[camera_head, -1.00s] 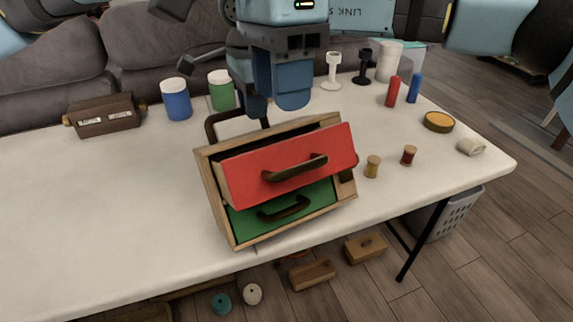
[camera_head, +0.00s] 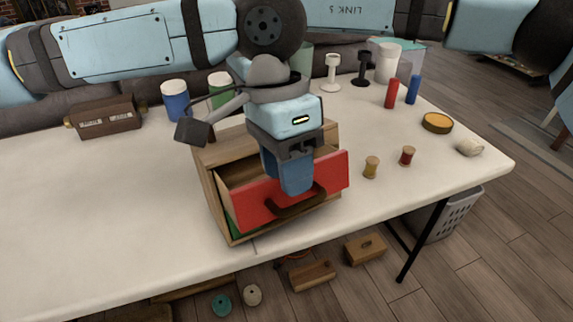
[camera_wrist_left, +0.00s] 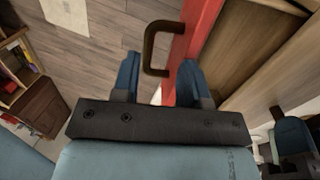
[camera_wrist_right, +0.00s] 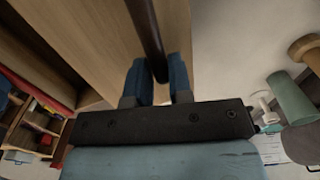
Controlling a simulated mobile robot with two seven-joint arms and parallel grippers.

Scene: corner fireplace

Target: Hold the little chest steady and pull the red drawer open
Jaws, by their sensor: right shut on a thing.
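The wooden chest (camera_head: 213,190) stands on the white table. Its red drawer (camera_head: 262,208) is partly out, with its inside showing, and covers nearly all of the green drawer (camera_head: 237,230). My left gripper (camera_head: 297,190) is in front of the red front. In the left wrist view my left gripper (camera_wrist_left: 158,65) is open, with the drawer's dark handle (camera_wrist_left: 150,45) between its fingertips. In the right wrist view my right gripper (camera_wrist_right: 160,70) is shut on a dark bar (camera_wrist_right: 147,35), apparently the chest's top handle. The left arm hides it in the head view.
Spools (camera_head: 371,167), red (camera_head: 391,93) and blue (camera_head: 413,89) cylinders and a round yellow-topped tin (camera_head: 437,123) stand to the right. A brown box (camera_head: 105,118) and a blue jar (camera_head: 175,101) are at the back left. The front left of the table is clear.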

